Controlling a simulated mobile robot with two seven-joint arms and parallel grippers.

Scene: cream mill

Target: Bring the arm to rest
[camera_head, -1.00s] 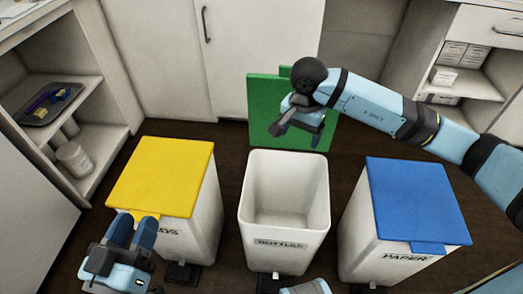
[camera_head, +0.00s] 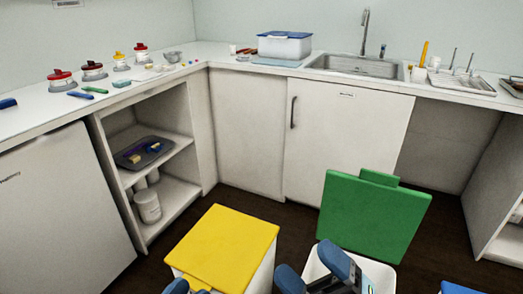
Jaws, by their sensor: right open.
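My right gripper (camera_head: 307,258) is at the bottom, right of centre. Its two blue fingers stand apart with nothing between them. It is in front of a white bin (camera_head: 314,264), whose green lid (camera_head: 374,216) stands raised behind it.
A bin with a shut yellow lid (camera_head: 226,245) stands at left. A blue lid (camera_head: 457,288) shows at the bottom right. An open shelf holds a dark tray (camera_head: 144,151). Jars, a lidded tub (camera_head: 285,47) and a sink (camera_head: 355,66) are on the counter.

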